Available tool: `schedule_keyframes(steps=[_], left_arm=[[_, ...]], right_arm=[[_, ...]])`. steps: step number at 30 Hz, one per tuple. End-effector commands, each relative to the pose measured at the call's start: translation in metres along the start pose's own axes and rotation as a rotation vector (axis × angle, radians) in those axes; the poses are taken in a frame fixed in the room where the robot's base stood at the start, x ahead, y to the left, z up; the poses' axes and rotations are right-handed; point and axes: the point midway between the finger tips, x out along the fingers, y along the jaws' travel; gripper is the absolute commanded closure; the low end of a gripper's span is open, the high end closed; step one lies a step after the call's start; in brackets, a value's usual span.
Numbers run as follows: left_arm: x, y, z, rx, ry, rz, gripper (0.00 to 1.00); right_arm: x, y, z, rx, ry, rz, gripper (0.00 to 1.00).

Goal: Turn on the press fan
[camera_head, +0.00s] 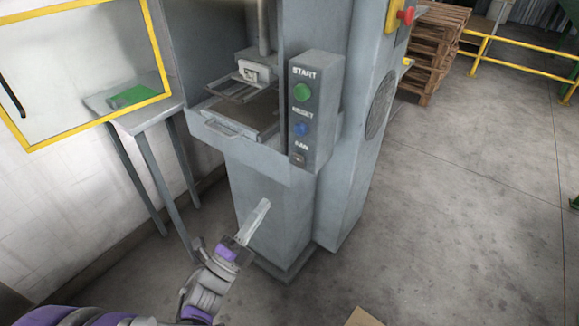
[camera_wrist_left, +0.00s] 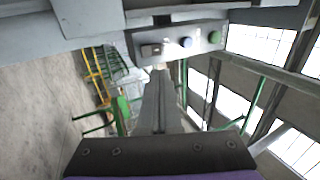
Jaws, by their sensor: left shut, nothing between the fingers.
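The grey press (camera_head: 275,205) stands in the middle of the head view. Its control box (camera_head: 326,100) carries a green START button (camera_head: 302,92), a blue RESET button (camera_head: 301,129) and, lowest, a small dark fan switch (camera_head: 298,159) with a blurred label. I cannot tell the switch's position. My left gripper (camera_head: 264,203) is shut and empty, below the control box and in front of the press's lower body. In the left wrist view, its shut fingers (camera_wrist_left: 160,80) point toward the box, with the fan switch (camera_wrist_left: 151,50) near their tips. A gap to the switch shows. My right gripper is not in view.
A red emergency button (camera_head: 406,15) is on a yellow box at the upper right. A yellow-framed clear panel (camera_head: 90,70) and a small side table (camera_head: 150,118) are at the left. Wooden pallets (camera_head: 436,50) stand behind.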

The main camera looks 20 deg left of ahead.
Motion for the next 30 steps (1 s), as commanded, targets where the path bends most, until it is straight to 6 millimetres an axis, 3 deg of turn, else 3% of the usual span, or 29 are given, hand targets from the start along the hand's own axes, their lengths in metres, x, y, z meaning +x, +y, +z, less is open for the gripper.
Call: schedule_keyframes(steps=[9,15,21,30], left_arm=[[0.069,-0.001,-0.001,-0.003,0.003,-0.001,1.0],[0.102,-0.001,-0.001,-0.003,0.001,0.0,1.0],[0.117,-0.001,-0.001,-0.001,0.001,-0.001,1.0],[0.118,0.0,0.0,-0.001,0.0,0.0,1.0]], right_arm=[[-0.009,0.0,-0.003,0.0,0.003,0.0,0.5],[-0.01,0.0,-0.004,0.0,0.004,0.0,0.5],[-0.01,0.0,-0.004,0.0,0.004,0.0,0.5],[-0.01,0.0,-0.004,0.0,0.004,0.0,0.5]])
